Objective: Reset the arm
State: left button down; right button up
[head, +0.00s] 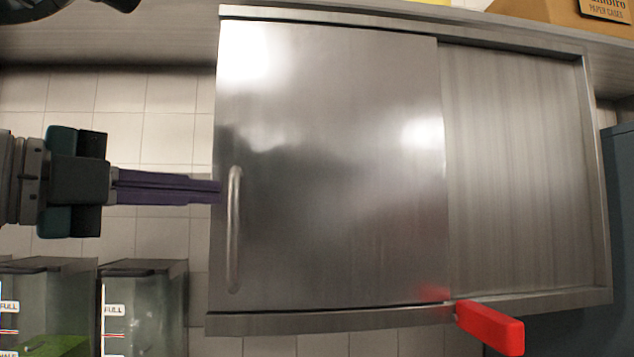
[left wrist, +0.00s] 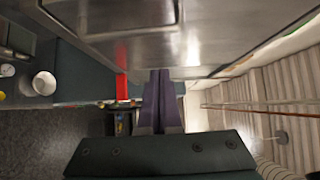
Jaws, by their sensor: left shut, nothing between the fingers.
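My left gripper (head: 218,190) comes in from the left in the head view. Its two purple fingers lie together with nothing between them. The fingertips are just left of the vertical bar handle (head: 235,230) of a metal wall cabinet (head: 340,170); I cannot tell whether they touch it. In the left wrist view the shut fingers (left wrist: 160,78) point up toward the cabinet front (left wrist: 150,20). My right gripper is not seen.
A red handle-like object (head: 490,328) sticks out below the cabinet. Clear containers (head: 143,300) marked FULL stand at lower left. A cardboard box (head: 560,18) sits on top at the upper right. A white tiled wall (head: 150,130) is behind.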

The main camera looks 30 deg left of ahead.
pick_arm(q)
jog(key=shift+v, duration=0.95)
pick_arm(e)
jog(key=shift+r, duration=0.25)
